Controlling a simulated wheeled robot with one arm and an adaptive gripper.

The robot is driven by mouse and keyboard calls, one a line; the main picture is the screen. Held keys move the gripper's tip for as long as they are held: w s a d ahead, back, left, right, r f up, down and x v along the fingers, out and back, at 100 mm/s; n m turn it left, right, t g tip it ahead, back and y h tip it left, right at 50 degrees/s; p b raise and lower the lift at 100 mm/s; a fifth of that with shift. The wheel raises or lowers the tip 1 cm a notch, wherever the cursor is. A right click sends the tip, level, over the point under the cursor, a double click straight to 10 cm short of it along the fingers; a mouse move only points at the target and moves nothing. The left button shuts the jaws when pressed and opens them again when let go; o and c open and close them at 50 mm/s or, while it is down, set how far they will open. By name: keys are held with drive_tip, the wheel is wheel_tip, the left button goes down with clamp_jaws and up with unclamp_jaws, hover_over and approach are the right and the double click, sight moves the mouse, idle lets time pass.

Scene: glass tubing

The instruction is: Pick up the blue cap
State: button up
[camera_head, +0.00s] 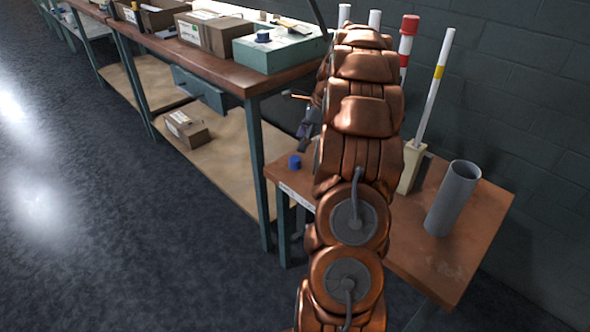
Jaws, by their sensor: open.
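A small blue cap (295,161) stands on the near left part of the small wooden table (474,205), just left of my arm. Another blue round piece (263,37) lies on top of the teal box on the long bench. My gripper (304,128) shows only partly, as dark finger parts left of my arm, above and slightly beyond the cap on the table. It is open and apart from that cap. My copper-coloured arm hides the rest of the gripper and the table's middle.
On the small table, a grey tube (453,198) stands right of my arm, and a beige holder (412,167) bears a tall white rod. Cardboard boxes (213,34) and the teal box (281,52) crowd the long bench. The floor at left is clear.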

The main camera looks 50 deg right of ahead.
sight(296, 158)
drive_tip(key=shift+d+f, duration=0.2)
drive_tip(key=shift+f, duration=0.15)
drive_tip(key=shift+x, duration=1.1)
drive_tip(key=x, duration=0.1)
drive_tip(key=b+x, duration=0.1)
drive_tip(key=x, duration=0.1)
drive_tip(key=b+x, duration=0.1)
drive_tip(key=shift+s+a+f, duration=0.2)
drive_tip(key=shift+s+f, duration=0.1)
drive_tip(key=shift+f, duration=0.05)
drive_tip(key=shift+w+a+f, duration=0.1)
drive_tip(key=shift+f, duration=0.15)
drive_tip(key=shift+c, duration=0.2)
drive_tip(key=c, duration=0.8)
